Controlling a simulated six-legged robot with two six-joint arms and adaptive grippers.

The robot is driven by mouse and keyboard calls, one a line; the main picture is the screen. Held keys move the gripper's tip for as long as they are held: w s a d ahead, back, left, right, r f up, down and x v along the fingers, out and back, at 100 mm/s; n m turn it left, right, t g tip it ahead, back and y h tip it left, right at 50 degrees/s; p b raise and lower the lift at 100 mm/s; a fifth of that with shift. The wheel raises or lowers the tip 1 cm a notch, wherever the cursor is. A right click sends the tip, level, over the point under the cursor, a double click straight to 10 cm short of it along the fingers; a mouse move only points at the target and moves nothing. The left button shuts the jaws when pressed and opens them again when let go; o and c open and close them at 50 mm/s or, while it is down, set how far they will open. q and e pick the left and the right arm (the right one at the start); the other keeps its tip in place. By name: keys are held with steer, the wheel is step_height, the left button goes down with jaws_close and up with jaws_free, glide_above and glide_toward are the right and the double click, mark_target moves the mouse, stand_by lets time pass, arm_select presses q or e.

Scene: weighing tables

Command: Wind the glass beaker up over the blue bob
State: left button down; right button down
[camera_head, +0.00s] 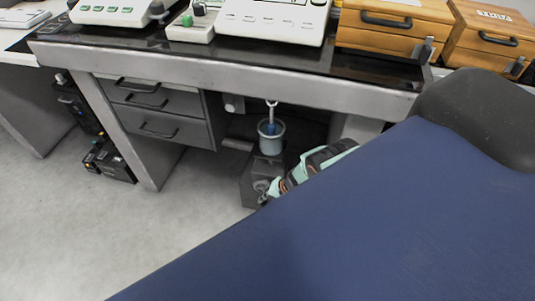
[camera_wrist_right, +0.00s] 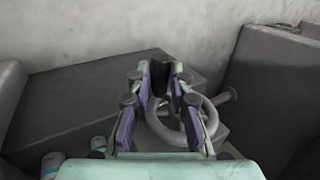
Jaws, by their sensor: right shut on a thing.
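The glass beaker (camera_head: 271,144) stands under the weighing table on a grey jack stand (camera_head: 249,180). The blue bob (camera_head: 270,128) hangs from a pale hook (camera_head: 272,104) and shows within the beaker's rim; how deep it sits I cannot tell. My right gripper (camera_head: 269,190) is low at the front of the stand, beside its handwheel (camera_head: 261,185). In the right wrist view my right gripper (camera_wrist_right: 164,85) is shut on the ring-shaped handwheel (camera_wrist_right: 188,138), whose rim passes between the fingers. My left gripper is not in view.
The table's front edge (camera_head: 190,66) runs above the beaker. A drawer unit (camera_head: 160,112) stands to the left. Instruments (camera_head: 268,20) and wooden boxes (camera_head: 385,38) stand on top. The floor (camera_head: 90,235) at lower left is clear. A large blue surface covers the lower right.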

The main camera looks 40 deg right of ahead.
stand_by(0.4)
steer(key=c, duration=1.2)
jaws_free()
steer(key=shift+r, duration=0.1)
steer(key=shift+g+h+b, duration=0.35)
steer(key=shift+g+h, duration=0.05)
steer(key=shift+g, duration=0.1)
steer(key=shift+s+d+r+g+h+b, duration=0.15)
steer(key=shift+g+h+b, duration=0.4)
steer(key=shift+b, duration=0.3)
steer(key=shift+w+a+r+g+h+b, duration=0.15)
steer(key=shift+g+h+b, duration=0.3)
steer(key=shift+g+b, duration=0.3)
steer(key=shift+s+d, duration=0.1)
